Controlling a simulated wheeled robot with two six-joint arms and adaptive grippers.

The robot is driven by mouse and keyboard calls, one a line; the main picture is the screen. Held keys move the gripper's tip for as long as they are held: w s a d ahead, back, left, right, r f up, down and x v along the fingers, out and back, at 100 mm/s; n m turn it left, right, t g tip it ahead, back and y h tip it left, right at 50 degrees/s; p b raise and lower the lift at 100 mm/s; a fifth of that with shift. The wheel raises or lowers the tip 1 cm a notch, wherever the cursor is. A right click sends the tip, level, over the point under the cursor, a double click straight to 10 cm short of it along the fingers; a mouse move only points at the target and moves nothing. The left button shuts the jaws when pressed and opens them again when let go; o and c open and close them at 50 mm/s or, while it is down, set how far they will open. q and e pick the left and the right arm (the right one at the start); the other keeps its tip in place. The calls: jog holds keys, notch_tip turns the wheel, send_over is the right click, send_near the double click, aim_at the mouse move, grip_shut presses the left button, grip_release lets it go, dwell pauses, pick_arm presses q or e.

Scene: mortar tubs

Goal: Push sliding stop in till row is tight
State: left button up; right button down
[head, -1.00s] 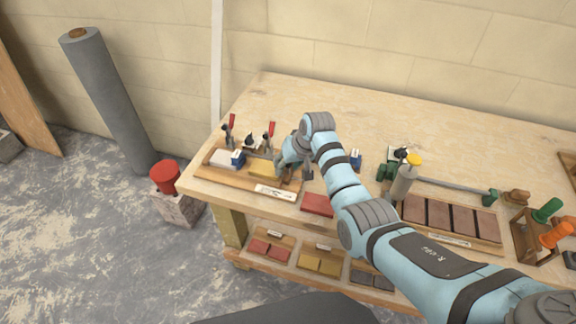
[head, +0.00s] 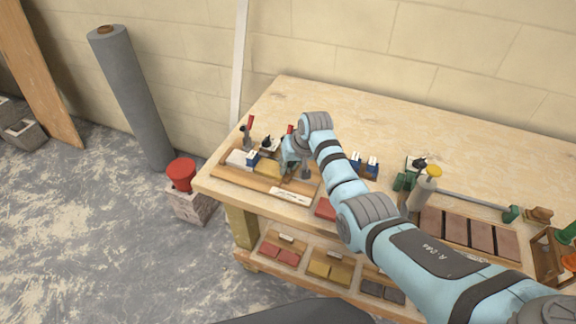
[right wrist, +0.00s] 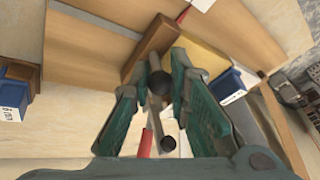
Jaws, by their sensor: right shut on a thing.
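The wooden tray (head: 232,178) at the table's left end holds a row: a pale block (head: 238,158), a blue spacer (head: 252,158) and a yellow block (head: 267,170). My right gripper (head: 290,174) is down at the row's right end. In the right wrist view, its green fingers (right wrist: 160,100) are shut around a dark round-ended handle (right wrist: 159,80) at a brown wooden bar, the sliding stop (right wrist: 148,50). The bar lies close beside the yellow block (right wrist: 203,62); I cannot tell if they touch. My left gripper is out of view.
Red-handled clamps (head: 248,128) stand behind the row. A red block (head: 324,209) lies right of the tray. Blue spacers (head: 364,164), a yellow-topped bottle (head: 424,190) and a tray of brown blocks (head: 468,232) are further right. The table's back is clear.

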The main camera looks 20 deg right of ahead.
jog(key=c, duration=1.5)
grip_release()
jog(key=shift+a, duration=0.1)
jog(key=v, duration=1.2)
jog(key=shift+w, duration=0.1)
